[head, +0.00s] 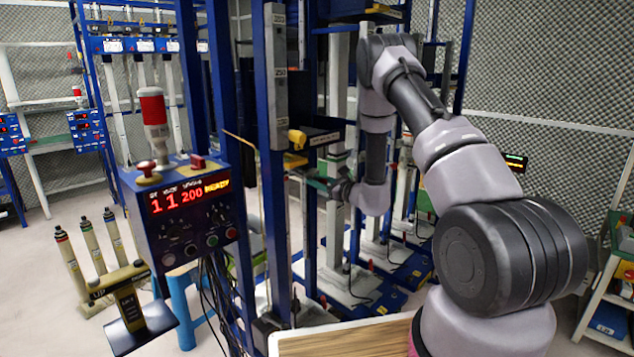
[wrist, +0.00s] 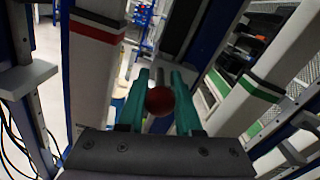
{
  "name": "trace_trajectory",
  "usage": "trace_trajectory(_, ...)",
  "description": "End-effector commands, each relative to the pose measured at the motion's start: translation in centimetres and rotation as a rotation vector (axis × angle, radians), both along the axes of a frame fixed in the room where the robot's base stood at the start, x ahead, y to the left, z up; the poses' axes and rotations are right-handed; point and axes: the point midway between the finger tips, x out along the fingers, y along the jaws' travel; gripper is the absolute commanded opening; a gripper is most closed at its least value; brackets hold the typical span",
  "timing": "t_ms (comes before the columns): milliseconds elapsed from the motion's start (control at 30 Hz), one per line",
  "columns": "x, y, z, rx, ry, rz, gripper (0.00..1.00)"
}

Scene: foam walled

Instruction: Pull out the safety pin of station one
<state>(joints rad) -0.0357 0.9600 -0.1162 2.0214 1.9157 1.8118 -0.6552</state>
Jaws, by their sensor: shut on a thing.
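My gripper (head: 312,181) is at the end of my arm, beside a blue upright of the station frame (head: 277,190) in the head view. In the wrist view its two teal fingers (wrist: 160,92) are shut on a round red knob, which I take to be the head of the safety pin (wrist: 160,101). In the head view the pin is too small to make out.
A control box (head: 190,215) with a red display and a red-and-white beacon (head: 154,120) stands left of the frame. A yellow fitting (head: 297,138) sits just above my gripper. White posts with a red band (wrist: 96,32) and a green band (wrist: 262,90) flank it closely.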

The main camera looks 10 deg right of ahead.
Motion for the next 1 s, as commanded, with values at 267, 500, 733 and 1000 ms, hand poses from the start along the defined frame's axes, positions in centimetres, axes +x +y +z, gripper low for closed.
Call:
trace_trajectory(267,0.0,0.0,0.0,0.000,0.000,0.000,0.00)
trace_trajectory(500,0.0,0.0,0.0,0.000,0.000,0.000,0.00)
trace_trajectory(733,0.0,0.0,0.0,0.000,0.000,0.000,0.00)
trace_trajectory(1000,-2.8,-2.4,-0.1,0.001,0.004,-0.005,0.00)
